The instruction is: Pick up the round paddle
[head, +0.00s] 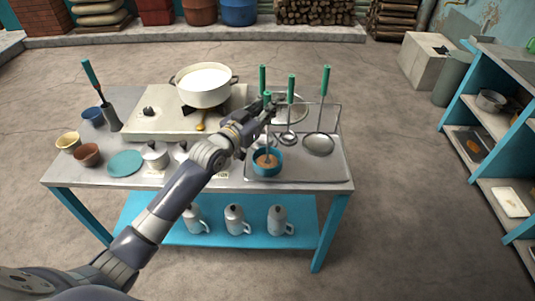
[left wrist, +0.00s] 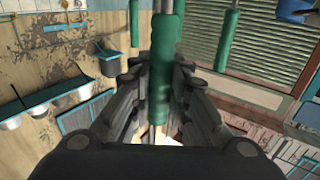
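My left gripper (head: 264,112) is over the front right of the table, above a blue bowl (head: 259,168) of brown contents. Its fingers are closed in on both sides of an upright green handle (left wrist: 163,70), and they appear to touch it. In the head view the top of this green handle (head: 267,96) shows above the fingers. A thin stem runs down into the bowl, and the tool's lower end is hidden there. More green-handled tools stand behind: one handle (head: 262,76), a ladle (head: 291,88) and a round, flat-headed tool (head: 319,145). My right gripper is not in view.
A white pot (head: 203,84) of milk stands on the stove (head: 143,122). A metal tray (head: 322,169) and wire rack surround the bowl and tools. Small bowls, a teal plate (head: 125,163) and cups are at the left. A blue shelf (head: 473,105) stands at the right.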

